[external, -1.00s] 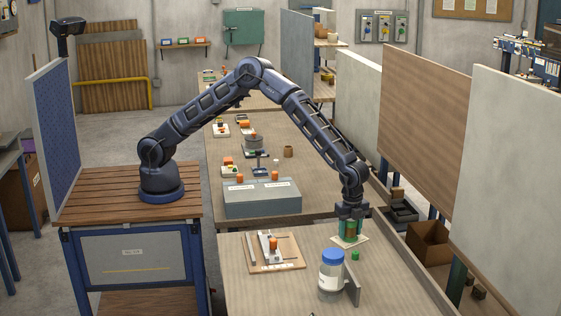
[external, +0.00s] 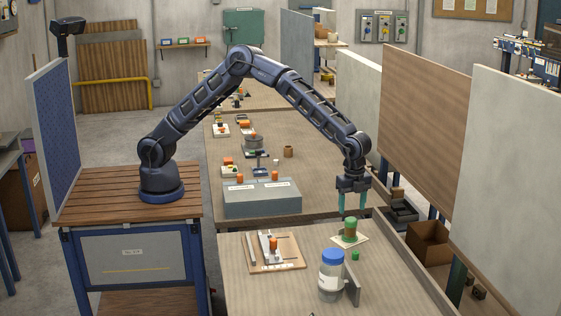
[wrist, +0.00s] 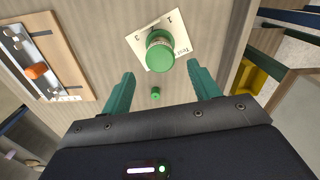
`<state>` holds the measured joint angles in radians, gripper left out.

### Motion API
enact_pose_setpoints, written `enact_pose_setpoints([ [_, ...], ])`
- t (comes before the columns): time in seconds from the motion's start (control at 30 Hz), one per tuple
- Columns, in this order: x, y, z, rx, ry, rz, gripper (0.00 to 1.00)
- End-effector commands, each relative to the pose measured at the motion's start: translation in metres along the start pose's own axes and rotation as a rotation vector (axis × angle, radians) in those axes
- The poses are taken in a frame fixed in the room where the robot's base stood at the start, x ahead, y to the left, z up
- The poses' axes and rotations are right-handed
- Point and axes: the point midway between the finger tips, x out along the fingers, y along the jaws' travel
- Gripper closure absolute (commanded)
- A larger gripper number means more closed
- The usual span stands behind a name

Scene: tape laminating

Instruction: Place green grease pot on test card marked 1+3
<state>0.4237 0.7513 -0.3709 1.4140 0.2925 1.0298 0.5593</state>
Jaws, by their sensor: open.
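The green grease pot (external: 350,229) stands upright on a pale test card (external: 361,241) on the near bench. In the wrist view the pot (wrist: 159,51) covers the middle of the card (wrist: 184,47). Some print shows on the card, but I cannot read a 1+3 mark. My gripper (external: 353,213) is open and empty just above the pot, apart from it. In the wrist view its two teal fingers (wrist: 161,84) are spread wide, with the pot beyond them.
A small green piece (external: 355,255) lies near the card. A blue-lidded jar (external: 331,277) stands beside a grey upright plate (external: 353,281). A wooden board with an orange-knobbed fixture (external: 273,245) lies to the left. A grey box (external: 262,197) sits behind.

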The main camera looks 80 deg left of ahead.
Motion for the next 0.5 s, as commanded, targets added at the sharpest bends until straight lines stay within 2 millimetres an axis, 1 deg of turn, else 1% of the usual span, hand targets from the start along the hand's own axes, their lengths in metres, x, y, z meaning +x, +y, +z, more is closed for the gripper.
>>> enact_pose_setpoints([
  [0.03,-0.007,0.0,0.0,0.0,0.001,-0.001,0.39],
  [0.1,-0.015,0.0,0.0,0.0,0.0,0.0,0.39],
  [0.27,-0.025,0.0,0.001,-0.002,0.0,-0.001,0.39],
  [0.33,-0.032,-0.001,0.006,-0.01,0.0,-0.005,0.39],
  [0.43,-0.05,-0.001,0.022,-0.039,0.0,-0.02,0.39],
  [0.47,-0.058,-0.002,0.029,-0.051,0.0,-0.027,0.39],
  [0.5,-0.069,-0.002,0.041,-0.071,0.0,-0.036,0.39],
])
